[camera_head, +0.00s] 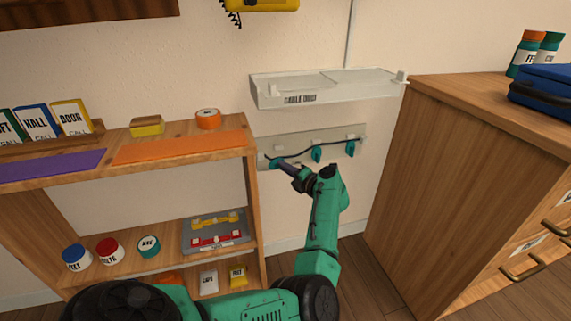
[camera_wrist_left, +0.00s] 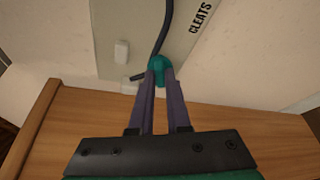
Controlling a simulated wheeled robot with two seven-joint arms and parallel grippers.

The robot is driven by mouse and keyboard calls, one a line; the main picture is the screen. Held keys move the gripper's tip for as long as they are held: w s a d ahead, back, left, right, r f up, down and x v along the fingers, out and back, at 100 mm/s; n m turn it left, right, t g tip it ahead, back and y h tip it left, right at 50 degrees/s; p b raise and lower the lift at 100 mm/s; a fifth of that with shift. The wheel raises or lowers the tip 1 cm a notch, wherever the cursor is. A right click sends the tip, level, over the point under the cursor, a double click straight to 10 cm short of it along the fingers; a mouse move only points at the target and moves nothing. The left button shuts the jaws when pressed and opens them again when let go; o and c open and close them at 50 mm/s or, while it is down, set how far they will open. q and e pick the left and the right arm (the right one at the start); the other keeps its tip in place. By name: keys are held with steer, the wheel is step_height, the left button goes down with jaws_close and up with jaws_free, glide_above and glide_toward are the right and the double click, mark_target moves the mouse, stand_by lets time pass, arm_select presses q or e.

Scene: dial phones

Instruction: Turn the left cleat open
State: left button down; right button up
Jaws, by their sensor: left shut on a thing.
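The left cleat is a small teal piece (camera_head: 275,162) on a pale wall board (camera_head: 345,132) under the cable duct. My left gripper (camera_head: 281,163) reaches it from the lower right, and its fingers are shut on the cleat. In the left wrist view the teal cleat (camera_wrist_left: 159,66) sits between the fingertips (camera_wrist_left: 159,76). A dark cable (camera_wrist_left: 165,25) runs up from the cleat. Two more teal cleats, the middle one (camera_head: 317,153) and the right one (camera_head: 350,147), sit along the same cable. My right gripper is not in view.
A white cable duct (camera_head: 330,91) hangs right above the board. A wooden shelf (camera_head: 252,205) stands close on the left, with jars and a tray (camera_head: 216,232). A wooden cabinet (camera_head: 455,170) stands on the right.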

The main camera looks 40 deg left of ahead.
arm_select(q)
steer(key=shift+n+p, duration=0.3)
steer(key=shift+n, duration=0.1)
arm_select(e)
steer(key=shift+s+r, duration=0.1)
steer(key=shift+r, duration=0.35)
arm_select(q)
steer(key=shift+h, duration=0.3)
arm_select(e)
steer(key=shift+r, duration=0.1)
arm_select(q)
steer(key=c, duration=0.9)
jaws_free()
